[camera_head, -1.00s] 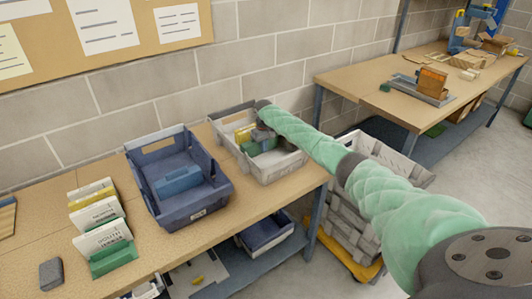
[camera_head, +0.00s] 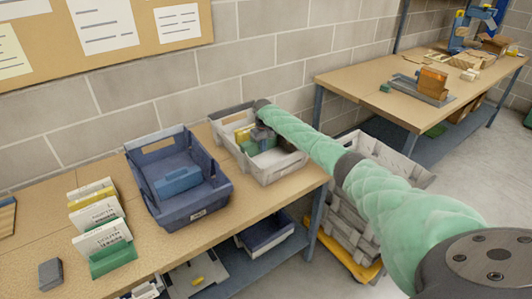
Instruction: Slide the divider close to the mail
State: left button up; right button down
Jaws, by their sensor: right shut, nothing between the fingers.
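A grey tote (camera_head: 283,166) stands at the right end of the near bench. Inside it, pale and yellow mail (camera_head: 243,134) is at the back left. A green divider (camera_head: 250,148) stands close beside the mail; any gap between them is too small to tell. My right gripper (camera_head: 262,138) reaches down into the tote, shut and empty, at the divider's right side. The arm and gripper hide part of the tote's inside, and I cannot tell whether the fingertips touch the divider. My left gripper is out of view.
A blue tote (camera_head: 195,212) holding a blue block stands left of the grey one. Farther left are several mail stacks (camera_head: 100,238) with a green holder and a dark grey block (camera_head: 50,274). Grey crates (camera_head: 347,205) stand on the floor at right.

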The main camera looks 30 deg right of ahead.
jog(key=shift+w, duration=0.4)
jog(key=shift+s, duration=0.1)
dwell(0.5)
jog(key=shift+s+r+p, duration=0.15)
jog(key=shift+s+p, duration=0.1)
jog(key=shift+p, duration=0.2)
jog(key=shift+s+p, duration=0.4)
jog(key=shift+p, duration=0.1)
